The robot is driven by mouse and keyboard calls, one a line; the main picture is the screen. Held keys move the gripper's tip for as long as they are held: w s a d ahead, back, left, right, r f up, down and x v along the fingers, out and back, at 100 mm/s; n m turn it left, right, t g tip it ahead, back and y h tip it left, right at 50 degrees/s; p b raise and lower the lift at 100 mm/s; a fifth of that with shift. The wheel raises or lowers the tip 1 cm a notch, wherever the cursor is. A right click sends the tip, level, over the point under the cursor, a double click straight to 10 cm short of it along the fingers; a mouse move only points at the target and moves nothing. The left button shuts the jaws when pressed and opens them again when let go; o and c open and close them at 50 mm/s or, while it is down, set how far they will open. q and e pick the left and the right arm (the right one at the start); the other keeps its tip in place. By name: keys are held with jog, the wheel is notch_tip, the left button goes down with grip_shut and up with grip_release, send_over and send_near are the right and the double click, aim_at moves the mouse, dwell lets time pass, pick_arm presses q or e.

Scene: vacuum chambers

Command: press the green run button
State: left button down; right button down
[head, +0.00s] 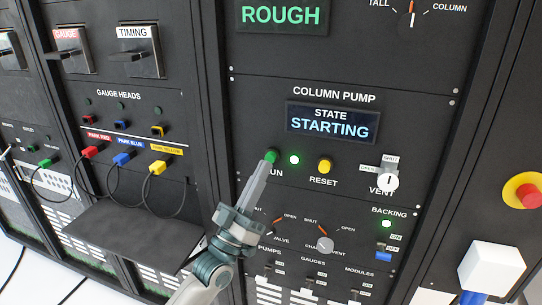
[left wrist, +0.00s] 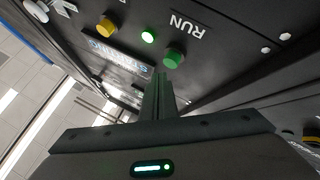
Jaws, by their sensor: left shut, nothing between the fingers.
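The green run button (head: 271,156) is on the black column pump panel, above the partly covered "RUN" label. It also shows in the left wrist view (left wrist: 174,58), upside down. My left gripper (head: 266,164) is shut and empty, its narrow fingertips pointing up at the button and overlapping its lower edge in the head view. In the left wrist view the fingertips (left wrist: 160,76) end close beside the button; I cannot tell whether they touch it. A lit green lamp (head: 294,160) is just right of the button. The display (head: 332,123) reads "STATE STARTING".
The yellow reset button (head: 324,166) is right of the lamp, and the white vent knob (head: 388,181) is further right. Knobs and switches sit below. A dark shelf (head: 133,238) juts out at left, under hanging coloured cables. A red emergency knob (head: 524,191) is at far right.

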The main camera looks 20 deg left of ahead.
pick_arm(q)
jog(key=shift+s, duration=0.1)
dwell(0.3)
jog(key=s+p, duration=0.2)
jog(key=s, duration=0.3)
jog(key=shift+s+a, duration=0.1)
jog(key=shift+s, duration=0.3)
